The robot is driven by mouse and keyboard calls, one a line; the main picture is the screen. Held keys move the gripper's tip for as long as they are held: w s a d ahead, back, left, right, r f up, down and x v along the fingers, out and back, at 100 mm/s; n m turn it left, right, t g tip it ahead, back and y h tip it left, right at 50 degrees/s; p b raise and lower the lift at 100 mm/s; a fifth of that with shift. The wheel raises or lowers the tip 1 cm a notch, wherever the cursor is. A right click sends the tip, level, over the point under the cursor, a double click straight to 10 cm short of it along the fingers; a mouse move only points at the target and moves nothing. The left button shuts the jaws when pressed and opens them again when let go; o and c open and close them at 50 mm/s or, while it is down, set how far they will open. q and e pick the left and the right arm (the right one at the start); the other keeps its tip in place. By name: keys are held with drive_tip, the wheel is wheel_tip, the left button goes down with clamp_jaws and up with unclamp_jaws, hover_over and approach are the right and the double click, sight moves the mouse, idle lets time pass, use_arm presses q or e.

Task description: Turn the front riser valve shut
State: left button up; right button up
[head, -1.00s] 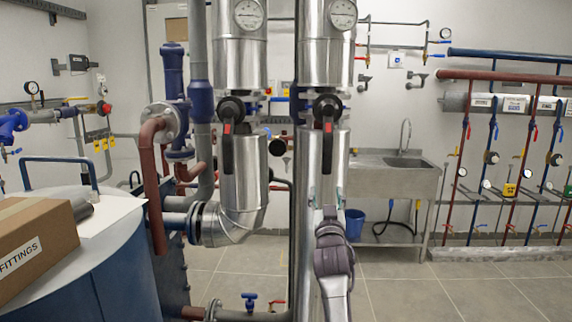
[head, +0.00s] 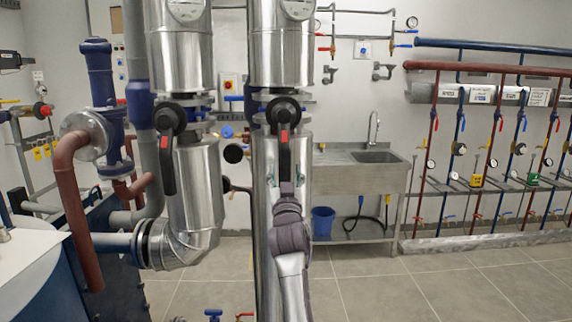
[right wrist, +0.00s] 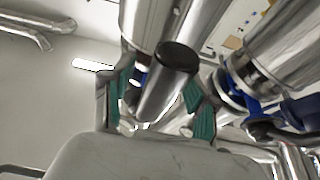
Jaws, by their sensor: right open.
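Two silver-clad risers stand side by side in the head view, each with a black lever valve whose lever hangs down. The right riser's valve lever (head: 284,150) has a red mark. The left riser's lever (head: 168,165) also hangs down. My right gripper (head: 285,180) is open at the lower end of the right lever, below its hub. In the right wrist view, a dark-ended cylindrical handle (right wrist: 168,85) lies between the green finger pads of the right gripper (right wrist: 158,105); contact cannot be told. My left gripper is not in view.
Silver pipe cladding stands close behind and beside the right lever. A red-brown pipe (head: 70,200) and a blue tank are at the left. A steel sink (head: 360,175) with a blue bucket (head: 323,221) stands behind at right. The floor at right is clear.

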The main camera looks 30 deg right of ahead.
drive_tip(key=shift+w+r, duration=0.1)
drive_tip(key=shift+w, duration=0.05)
drive_tip(key=shift+s+a+r, duration=0.2)
drive_tip(key=shift+s, duration=0.05)
drive_tip(key=shift+s+a+r, duration=0.1)
drive_tip(key=shift+s, duration=0.05)
drive_tip(key=shift+c, duration=2)
drive_tip(key=c, duration=0.3)
clamp_jaws()
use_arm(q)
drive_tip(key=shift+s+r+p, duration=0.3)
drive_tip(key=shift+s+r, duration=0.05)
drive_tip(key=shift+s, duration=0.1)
use_arm(e)
drive_tip(key=shift+d+n, duration=0.3)
drive_tip(key=shift+n, duration=0.1)
